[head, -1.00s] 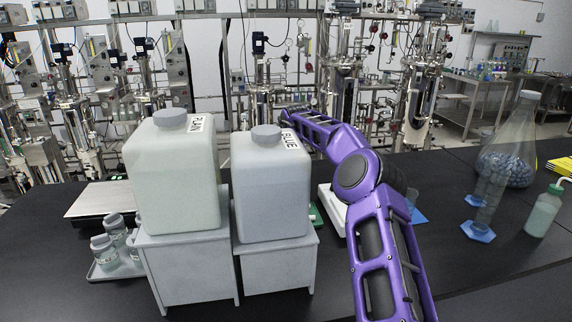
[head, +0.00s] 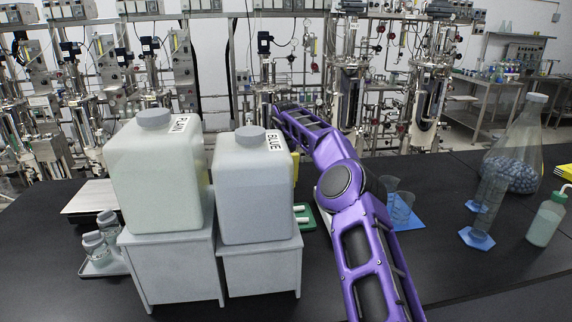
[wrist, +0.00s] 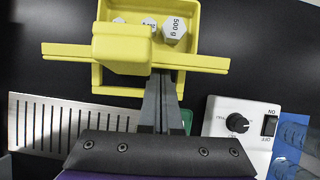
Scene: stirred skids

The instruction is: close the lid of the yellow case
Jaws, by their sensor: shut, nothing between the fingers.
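The yellow case (wrist: 193,50) is at the top of the wrist view, with its inside showing. Metal weights (wrist: 174,27) lie in it, one marked 500 g. A yellow bar (wrist: 205,62) with a thick yellow block (wrist: 119,50) crosses the near side of the case; it looks like the raised lid seen edge-on, but I cannot tell its angle. My gripper (wrist: 160,78) is shut and empty, its fingertips at the bar beside the block; contact is unclear. In the head view only a yellow sliver of the case (head: 295,168) shows behind the BLUE jug; my gripper is hidden there.
The PLAIN jug (head: 155,175) and BLUE jug (head: 253,190) stand on grey stands in front. A slotted metal plate (wrist: 60,128) and a white knob unit (wrist: 245,128) flank my gripper. Cylinders, a flask (head: 515,150) and a bottle (head: 547,220) stand at the right.

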